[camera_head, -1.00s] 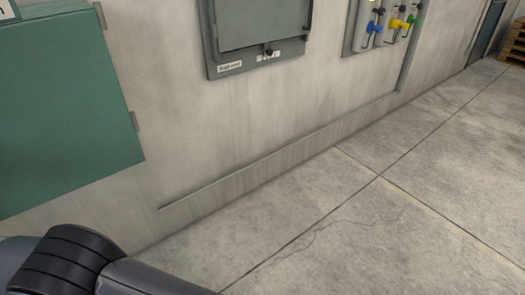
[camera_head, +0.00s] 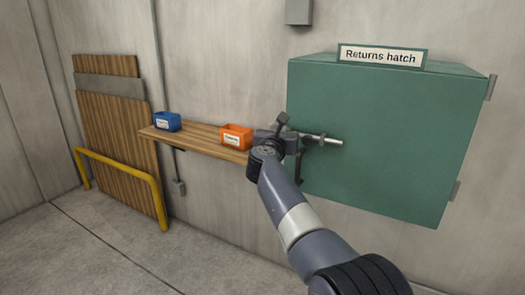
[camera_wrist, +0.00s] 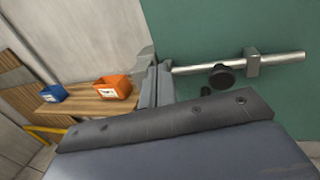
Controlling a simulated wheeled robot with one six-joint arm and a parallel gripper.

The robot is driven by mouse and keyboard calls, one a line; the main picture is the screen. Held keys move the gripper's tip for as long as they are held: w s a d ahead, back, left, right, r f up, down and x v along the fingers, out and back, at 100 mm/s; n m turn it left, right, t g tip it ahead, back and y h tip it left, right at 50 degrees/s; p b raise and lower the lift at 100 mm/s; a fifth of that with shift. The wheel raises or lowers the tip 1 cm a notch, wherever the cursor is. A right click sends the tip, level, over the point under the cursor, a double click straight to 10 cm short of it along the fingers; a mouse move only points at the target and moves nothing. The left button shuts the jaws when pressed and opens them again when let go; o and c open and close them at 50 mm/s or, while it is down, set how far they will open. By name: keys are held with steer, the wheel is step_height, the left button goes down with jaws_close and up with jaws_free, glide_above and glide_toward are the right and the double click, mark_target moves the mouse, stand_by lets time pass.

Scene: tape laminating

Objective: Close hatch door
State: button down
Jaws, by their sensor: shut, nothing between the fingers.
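The green returns hatch (camera_head: 390,140) is on the wall at the right in the head view, with its label (camera_head: 380,55) on top. Its door front looks flat, with hinges at the right edge; I cannot tell whether it is fully shut. A silver bar handle (camera_wrist: 285,59) lies across the door's left part, with a black knob (camera_wrist: 221,77) below it. My gripper (camera_head: 291,138) is at the door's left edge, by the bar's left end. In the wrist view my gripper (camera_wrist: 156,86) is shut and empty; whether it touches the bar is unclear.
A wooden shelf (camera_head: 200,139) left of the hatch holds a blue bin (camera_head: 167,122) and an orange bin (camera_head: 236,136), the latter close to my gripper. A yellow rail (camera_head: 120,168) stands before wooden boards (camera_head: 115,125) farther left. The floor below the shelf is clear.

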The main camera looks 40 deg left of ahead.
steer(key=a+b+v, duration=0.1)
steer(key=b+v, duration=0.1)
steer(key=v, duration=0.6)
steer(key=shift+s+a+f, duration=0.25)
steer(key=shift+s, duration=0.35)
steer(key=shift+w, duration=0.1)
